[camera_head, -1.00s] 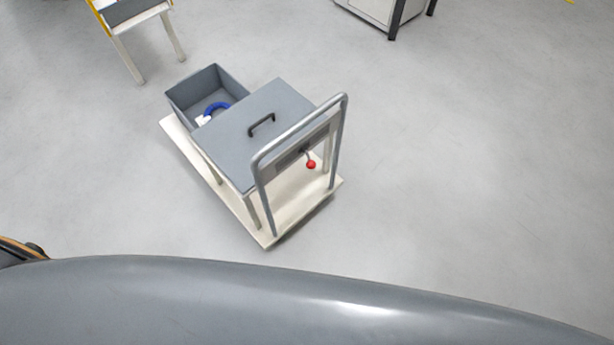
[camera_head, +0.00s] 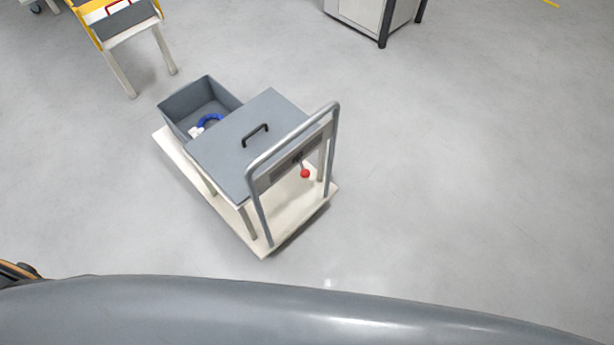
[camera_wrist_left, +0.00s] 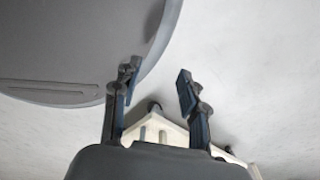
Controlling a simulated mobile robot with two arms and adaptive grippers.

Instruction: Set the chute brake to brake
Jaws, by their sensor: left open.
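A lever with a red knob (camera_head: 305,173) sits on a grey panel (camera_head: 290,168) under the push handle (camera_head: 298,132) of a cart; the knob hangs low on the panel's right part. No chute is clearly marked in view, and I cannot read any brake label. My left gripper (camera_wrist_left: 158,78) shows in the left wrist view, open with nothing between its fingers. In the head view neither gripper shows, so the left gripper's distance from the lever cannot be told.
The cart's cream base (camera_head: 285,228) stands on open grey floor. A yellow-sided stand (camera_head: 125,35) and a cabinet (camera_head: 365,15) stand behind. Floor to the right is clear.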

